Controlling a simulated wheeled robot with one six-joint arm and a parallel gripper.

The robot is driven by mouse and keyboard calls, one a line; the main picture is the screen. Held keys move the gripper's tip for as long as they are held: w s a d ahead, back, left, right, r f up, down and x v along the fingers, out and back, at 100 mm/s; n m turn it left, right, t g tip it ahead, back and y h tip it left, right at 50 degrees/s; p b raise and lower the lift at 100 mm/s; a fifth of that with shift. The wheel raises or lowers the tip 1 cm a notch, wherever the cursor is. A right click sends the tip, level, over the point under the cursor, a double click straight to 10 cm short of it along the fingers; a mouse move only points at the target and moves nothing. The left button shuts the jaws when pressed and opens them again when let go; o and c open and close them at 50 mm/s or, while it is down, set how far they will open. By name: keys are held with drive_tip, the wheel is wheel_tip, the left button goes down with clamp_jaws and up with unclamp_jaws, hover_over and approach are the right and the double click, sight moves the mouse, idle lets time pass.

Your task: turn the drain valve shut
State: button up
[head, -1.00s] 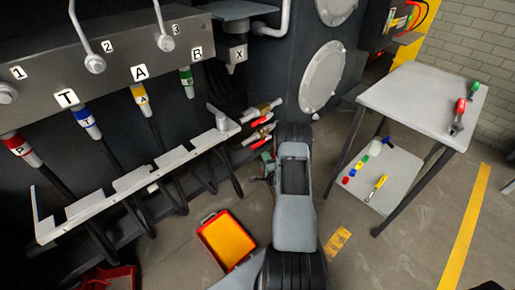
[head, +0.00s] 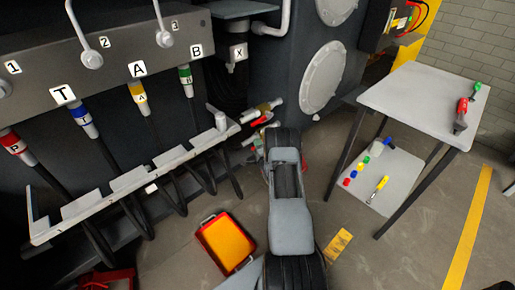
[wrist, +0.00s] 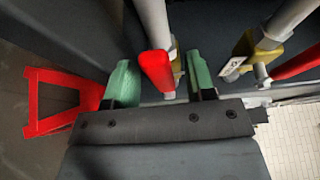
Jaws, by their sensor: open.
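In the wrist view, my gripper (wrist: 161,82) is open, with one green finger on each side of a red valve lever (wrist: 157,69). The lever lies between the fingers with a gap on both sides, closer to the left finger at its upper end. It looks roughly in line with the pale pipe (wrist: 152,18) behind it. A second brass valve (wrist: 264,52) with a label tag is to the right, with its own red lever (wrist: 298,63). I cannot read the tag. In the head view, the brass valves (head: 264,106) show left of my arm, which hides my gripper.
A red frame (wrist: 62,103) stands left of my gripper in the wrist view. In the head view, an orange bin (head: 226,242) is on the floor, a hose rack (head: 130,181) is at left, and a grey table (head: 415,95) with tools is at right.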

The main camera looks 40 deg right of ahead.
drive_tip(key=shift+c, duration=0.4)
clamp_jaws()
drive_tip(key=shift+f, duration=0.1)
